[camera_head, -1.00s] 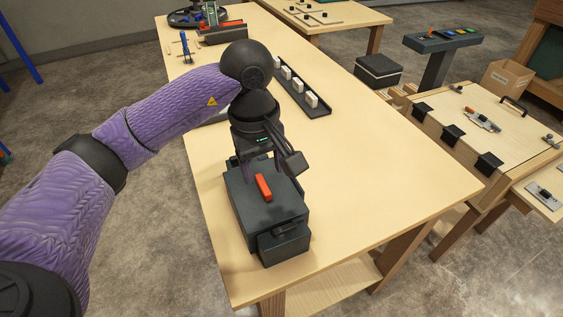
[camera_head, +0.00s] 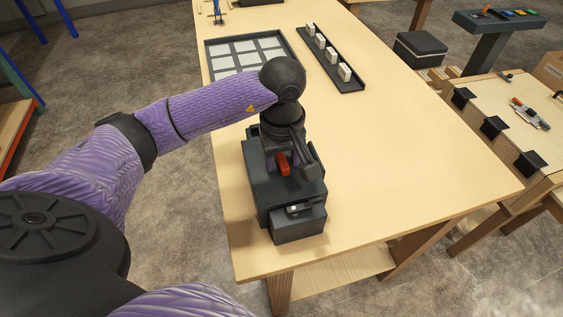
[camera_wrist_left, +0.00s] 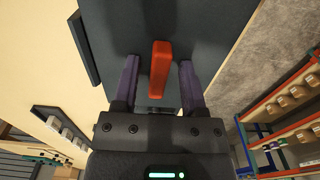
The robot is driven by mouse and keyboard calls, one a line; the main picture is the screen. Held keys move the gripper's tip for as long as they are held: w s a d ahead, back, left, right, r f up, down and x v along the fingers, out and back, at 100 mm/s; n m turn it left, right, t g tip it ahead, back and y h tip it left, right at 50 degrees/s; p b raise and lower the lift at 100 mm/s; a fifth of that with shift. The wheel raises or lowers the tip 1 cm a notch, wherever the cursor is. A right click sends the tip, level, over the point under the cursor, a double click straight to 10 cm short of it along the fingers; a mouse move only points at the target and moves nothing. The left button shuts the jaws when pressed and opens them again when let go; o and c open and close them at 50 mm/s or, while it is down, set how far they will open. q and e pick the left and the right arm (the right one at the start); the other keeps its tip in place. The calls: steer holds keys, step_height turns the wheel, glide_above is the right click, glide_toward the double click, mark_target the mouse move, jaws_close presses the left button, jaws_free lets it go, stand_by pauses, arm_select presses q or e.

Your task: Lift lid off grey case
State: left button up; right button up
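The dark grey case (camera_head: 262,205) stands on the wooden table near its front edge, with its lid on. A red handle (camera_head: 284,164) stands up from the lid. My left gripper (camera_head: 280,158) is above the lid, pointing down at the handle. In the left wrist view the left gripper (camera_wrist_left: 158,82) is open, with its two purple fingers on either side of the red handle (camera_wrist_left: 159,70). Gaps show between the fingers and the handle. The dark lid (camera_wrist_left: 205,25) fills the top middle of that view. My right gripper is in no view.
The table (camera_head: 420,170) is clear to the right of the case. A dark tray with white squares (camera_head: 245,55) and a black rack with white blocks (camera_head: 333,62) lie farther back. A second wooden bench (camera_head: 500,120) stands at the right.

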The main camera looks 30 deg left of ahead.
mark_target(283, 160)
arm_select(q)
jaws_close()
step_height(283, 160, up, 14)
steer(key=p, duration=0.5)
